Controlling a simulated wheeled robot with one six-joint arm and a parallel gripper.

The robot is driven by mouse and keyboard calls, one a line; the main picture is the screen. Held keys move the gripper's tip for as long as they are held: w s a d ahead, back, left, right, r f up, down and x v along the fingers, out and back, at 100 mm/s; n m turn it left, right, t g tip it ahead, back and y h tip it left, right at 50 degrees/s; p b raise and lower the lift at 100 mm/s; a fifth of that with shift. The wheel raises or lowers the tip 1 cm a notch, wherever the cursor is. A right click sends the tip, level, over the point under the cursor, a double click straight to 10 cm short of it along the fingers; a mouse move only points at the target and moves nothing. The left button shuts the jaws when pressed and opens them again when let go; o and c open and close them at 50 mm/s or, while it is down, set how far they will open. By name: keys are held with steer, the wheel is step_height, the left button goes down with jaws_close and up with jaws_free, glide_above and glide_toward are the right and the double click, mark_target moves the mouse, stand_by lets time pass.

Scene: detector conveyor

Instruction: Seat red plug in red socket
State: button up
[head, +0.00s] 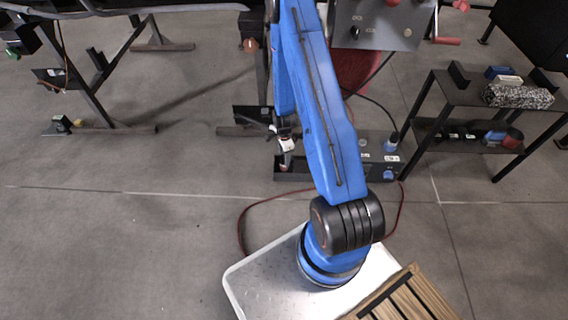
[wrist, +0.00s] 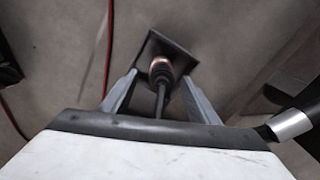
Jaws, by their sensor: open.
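My gripper (head: 285,163) points down over the left end of a dark floor box in the head view. In the wrist view its two grey fingers (wrist: 160,80) are open, one on each side of a dark plug-like piece with a reddish band (wrist: 160,66). A black stem runs from this piece toward the camera. The piece stands on a dark square plate (wrist: 181,53). Whether the fingers touch it, and whether it is the red plug or the red socket, I cannot tell. In the head view the piece is too small to make out.
The dark floor box (head: 350,171) carries a blue-topped part (head: 391,146) at its right. A red cable (head: 241,227) lies on the floor. A black shelf (head: 458,95) stands right, a grey control panel (head: 370,27) behind. The floor at left is mostly open.

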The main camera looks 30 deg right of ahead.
steer(key=shift+w+f, duration=0.15)
steer(key=shift+f, duration=2.15)
steer(key=shift+c, duration=0.5)
steer(key=c, duration=1.1)
steer(key=shift+r, duration=0.15)
